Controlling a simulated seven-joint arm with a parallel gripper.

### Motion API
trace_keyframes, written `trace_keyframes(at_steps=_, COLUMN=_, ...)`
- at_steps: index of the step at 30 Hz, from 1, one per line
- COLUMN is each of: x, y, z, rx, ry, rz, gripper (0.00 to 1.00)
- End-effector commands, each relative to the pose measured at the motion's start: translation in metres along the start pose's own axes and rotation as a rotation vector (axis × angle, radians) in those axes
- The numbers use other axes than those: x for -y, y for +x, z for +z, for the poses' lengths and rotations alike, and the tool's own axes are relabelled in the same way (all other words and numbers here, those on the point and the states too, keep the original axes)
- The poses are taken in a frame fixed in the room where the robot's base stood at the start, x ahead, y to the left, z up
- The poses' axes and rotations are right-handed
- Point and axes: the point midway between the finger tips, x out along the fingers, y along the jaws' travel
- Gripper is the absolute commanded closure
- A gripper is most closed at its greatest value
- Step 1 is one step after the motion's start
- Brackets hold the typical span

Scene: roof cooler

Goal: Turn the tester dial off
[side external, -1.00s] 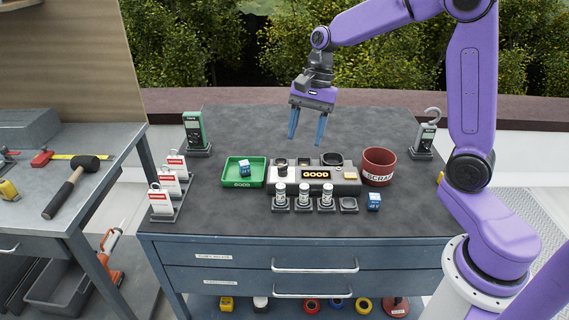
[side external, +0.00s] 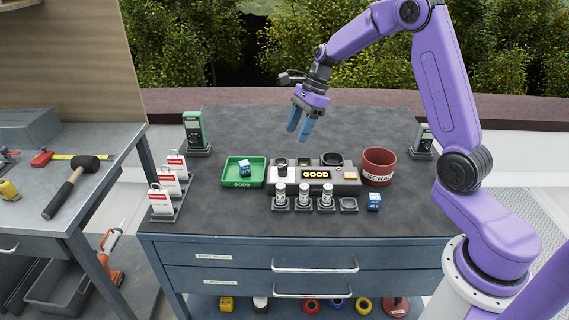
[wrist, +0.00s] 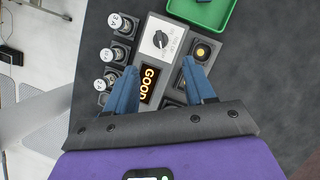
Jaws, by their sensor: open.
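The tester (side external: 316,187) is a grey box on the bench with a lit orange GOOD display (side external: 316,174), also in the wrist view (wrist: 149,83). Its dial (wrist: 161,40) is a dark round knob on a pale plate, beside the display on the green tray's side. The dial's markings are too small to read. My gripper (side external: 298,135) is open and empty, above and behind the tester. In the wrist view its two blue fingertips (wrist: 161,66) point toward the dial, apart from it.
A green GOOD tray (side external: 244,183) holding a blue-white block stands left of the tester. A red SCRAP bin (side external: 378,166) stands to its right. Several small cylinders (side external: 303,195) stand in front, with another blue block (side external: 374,201). White tags (side external: 168,184) stand far left.

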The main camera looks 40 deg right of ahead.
Motion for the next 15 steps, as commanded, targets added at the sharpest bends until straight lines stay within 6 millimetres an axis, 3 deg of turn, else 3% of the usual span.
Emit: trace_keyframes(at_steps=15, x=-0.001, y=0.093, z=0.0, rx=-0.001, ry=-0.001, rz=0.003, gripper=0.46)
